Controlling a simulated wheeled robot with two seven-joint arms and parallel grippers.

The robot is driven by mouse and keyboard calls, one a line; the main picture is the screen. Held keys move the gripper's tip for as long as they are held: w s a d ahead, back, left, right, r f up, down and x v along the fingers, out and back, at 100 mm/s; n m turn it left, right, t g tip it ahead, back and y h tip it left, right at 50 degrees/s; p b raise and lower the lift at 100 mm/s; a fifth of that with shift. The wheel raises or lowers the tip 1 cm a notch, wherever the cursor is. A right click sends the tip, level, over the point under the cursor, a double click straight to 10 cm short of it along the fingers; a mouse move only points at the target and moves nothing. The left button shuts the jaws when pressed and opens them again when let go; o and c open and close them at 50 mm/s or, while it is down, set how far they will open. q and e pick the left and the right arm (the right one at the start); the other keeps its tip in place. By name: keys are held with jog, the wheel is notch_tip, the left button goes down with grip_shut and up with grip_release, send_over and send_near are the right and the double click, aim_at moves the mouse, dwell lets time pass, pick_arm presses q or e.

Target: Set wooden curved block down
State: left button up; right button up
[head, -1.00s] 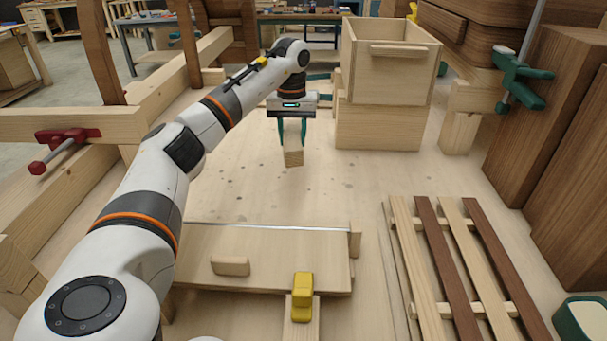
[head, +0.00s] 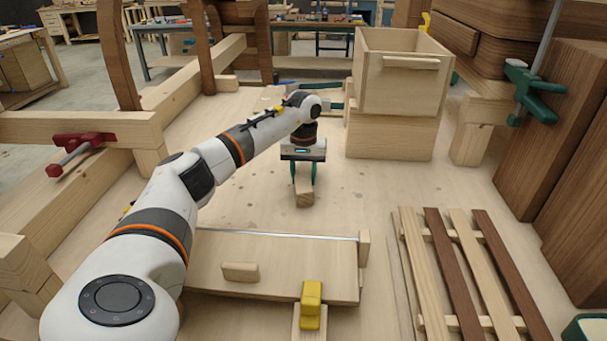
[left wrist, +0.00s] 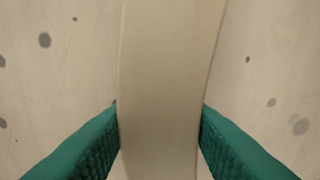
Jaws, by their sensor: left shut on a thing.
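The wooden curved block (head: 304,194) is pale wood and sits between the green fingers of my left gripper (head: 303,182) in the head view. The gripper points down and is shut on the block. The block's near end is low over the light bench top (head: 380,205); I cannot tell for sure whether it touches. In the left wrist view the block (left wrist: 165,70) runs up the middle, with a green finger of the gripper (left wrist: 160,135) against each side. The spotted bench surface lies behind it. My right gripper is not in view.
A stacked wooden box (head: 392,75) stands behind and right of the gripper. A flat panel with a small handle (head: 240,271) and a yellow clamp (head: 311,300) lie in front. A slatted piece (head: 470,270) is at right. The bench around the block is mostly clear.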

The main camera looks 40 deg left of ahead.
aim_at(305, 175)
pick_arm(q)
jog(key=o, duration=1.1)
jog(key=shift+f, duration=0.1)
jog(key=shift+o, duration=0.4)
notch_tip(305, 175, up, 12)
jog(key=shift+b, duration=0.4)
jog(key=s+d+t+y+b, duration=0.1)
jog(key=s+d, duration=0.1)
jog(key=s+d+f+t+y+b, duration=0.1)
jog(key=d+t+b, duration=0.1)
jog(key=shift+s+f+y, duration=0.15)
jog(key=shift+s+y, duration=0.25)
jog(key=x, duration=0.6)
jog(key=shift+w+a, duration=0.15)
jog(key=shift+w, duration=0.05)
jog(key=shift+t, duration=0.3)
jog(key=shift+a+p+x, duration=0.15)
jog(key=shift+x, duration=1.2)
jog(key=shift+a+p+x, duration=0.15)
jog(key=shift+a+x, duration=0.05)
jog(key=shift+x, duration=1.15)
